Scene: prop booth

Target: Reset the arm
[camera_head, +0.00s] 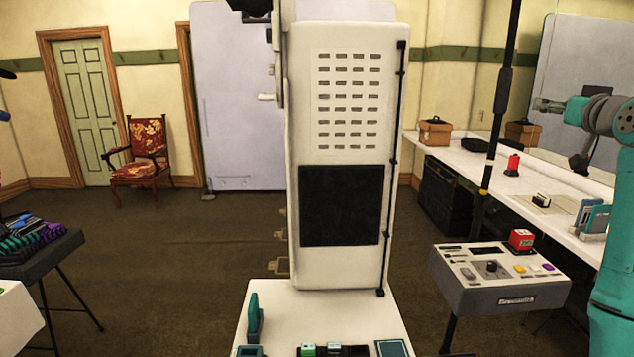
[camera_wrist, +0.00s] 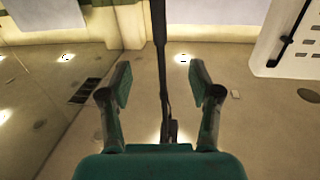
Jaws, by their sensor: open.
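My gripper (camera_wrist: 159,82) shows in the wrist view, its two dark teal fingers spread apart. Nothing is held between them. A dark pole (camera_wrist: 160,60) runs up the picture behind the gap; I cannot tell how far it is from the fingers. In the head view my teal arm (camera_head: 612,290) rises along the right edge. Its upper part reaches left above the white counter (camera_head: 480,165). The gripper's fingers cannot be made out clearly there.
A tall white cabinet (camera_head: 345,100) stands on a white base in the middle. A control console (camera_head: 500,298) with a red box (camera_head: 521,239) stands at right, beside a black pole (camera_head: 502,90). A dark stand (camera_head: 60,250) is at left. The floor (camera_head: 160,250) at centre left is clear.

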